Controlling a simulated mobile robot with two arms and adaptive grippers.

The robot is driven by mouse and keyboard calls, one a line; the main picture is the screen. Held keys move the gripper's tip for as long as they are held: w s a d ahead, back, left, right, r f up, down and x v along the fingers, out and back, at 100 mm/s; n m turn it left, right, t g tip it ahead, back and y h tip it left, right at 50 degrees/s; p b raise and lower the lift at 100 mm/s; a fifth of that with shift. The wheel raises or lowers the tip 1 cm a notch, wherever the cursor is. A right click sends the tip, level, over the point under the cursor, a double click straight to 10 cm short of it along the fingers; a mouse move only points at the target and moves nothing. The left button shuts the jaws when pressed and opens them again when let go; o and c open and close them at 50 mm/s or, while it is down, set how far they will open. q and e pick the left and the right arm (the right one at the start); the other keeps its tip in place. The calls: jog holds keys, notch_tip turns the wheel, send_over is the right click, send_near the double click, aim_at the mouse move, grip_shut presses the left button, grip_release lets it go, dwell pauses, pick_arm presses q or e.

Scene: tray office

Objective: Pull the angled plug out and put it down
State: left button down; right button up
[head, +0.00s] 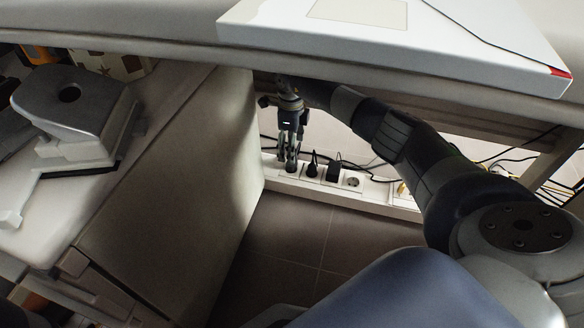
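A white power strip (372,190) runs along the foot of the wall under the desk. Dark plugs sit in it: a slim one (312,164) and a bulkier black one (334,169). To their right a socket (353,181) is empty. My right gripper (287,163) points down at the strip's left part, just left of the slim plug. Its fingers and the dark shapes at the strip there blend, so I cannot tell whether it grips a plug. Which plug is the angled one is not clear. My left gripper is not in view.
The desk edge (170,42) with a white box (470,50) hangs above. Loose black cables (374,165) run behind the strip. The tiled floor (290,235) in front is clear.

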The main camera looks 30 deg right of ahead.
aim_at(292, 166)
notch_tip(292, 166, down, 6)
jog(key=b, duration=0.4)
jog(key=shift+f, duration=0.6)
jog(key=shift+s+f, duration=0.1)
jog(key=shift+f, duration=0.1)
jog(key=shift+a, duration=0.15)
jog(key=shift+w+d, duration=0.35)
jog(key=shift+d, duration=0.1)
